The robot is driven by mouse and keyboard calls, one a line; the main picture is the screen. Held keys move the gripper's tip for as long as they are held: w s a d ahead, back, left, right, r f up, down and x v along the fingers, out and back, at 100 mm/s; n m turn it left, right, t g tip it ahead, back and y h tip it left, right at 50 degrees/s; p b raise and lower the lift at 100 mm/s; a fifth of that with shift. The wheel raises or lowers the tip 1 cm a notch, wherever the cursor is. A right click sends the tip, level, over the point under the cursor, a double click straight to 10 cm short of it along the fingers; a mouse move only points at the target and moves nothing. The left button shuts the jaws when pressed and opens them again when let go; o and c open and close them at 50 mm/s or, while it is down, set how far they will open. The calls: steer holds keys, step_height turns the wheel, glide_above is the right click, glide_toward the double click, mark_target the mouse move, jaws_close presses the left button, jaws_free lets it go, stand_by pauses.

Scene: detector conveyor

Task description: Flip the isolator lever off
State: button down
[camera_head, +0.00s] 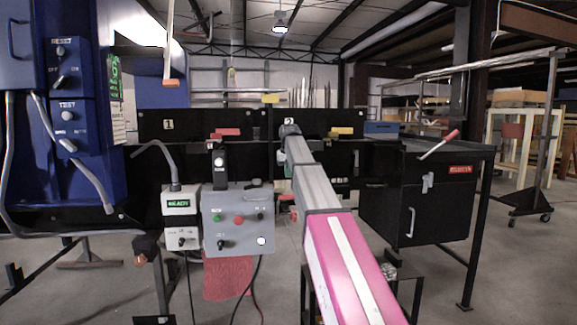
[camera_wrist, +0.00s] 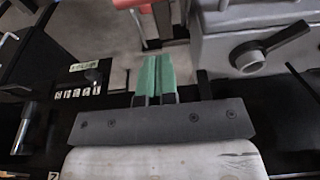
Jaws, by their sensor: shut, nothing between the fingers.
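In the wrist view, my gripper (camera_wrist: 154,62) shows two green fingers closed together with nothing between them. A black lever on a round hub (camera_wrist: 268,50) sits on a grey housing (camera_wrist: 215,42) to the right, clear of the fingers. No label that I can read names it as the isolator. In the head view, a grey control box (camera_head: 238,200) carries coloured buttons and a black switch handle (camera_head: 225,243). I cannot tell whether this is the same lever. My arm reaches forward to the right of this box, and its fingertips are hidden there.
A black cabinet (camera_head: 432,200) with a red-tipped lever (camera_head: 440,143) stands to the right. A blue panel (camera_head: 88,160) with switches stands left. A small white box (camera_head: 182,225) has a green display. A red cloth (camera_head: 228,280) hangs below the grey box.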

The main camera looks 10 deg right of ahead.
steer(key=shift+s+f, duration=0.3)
steer(key=shift+f, duration=0.75)
steer(key=shift+s+f, duration=0.25)
steer(key=shift+f, duration=0.85)
steer(key=shift+s+f, duration=0.3)
steer(key=shift+f, duration=0.75)
steer(key=shift+s+f+t, duration=0.3)
steer(key=shift+s, duration=0.15)
steer(key=s+f+t, duration=0.4)
steer(key=s+f, duration=0.1)
steer(key=f, duration=0.1)
step_height(320, 180, down, 18)
steer(key=w+t, duration=0.1)
steer(key=t, duration=0.5)
steer(key=shift+w, duration=0.35)
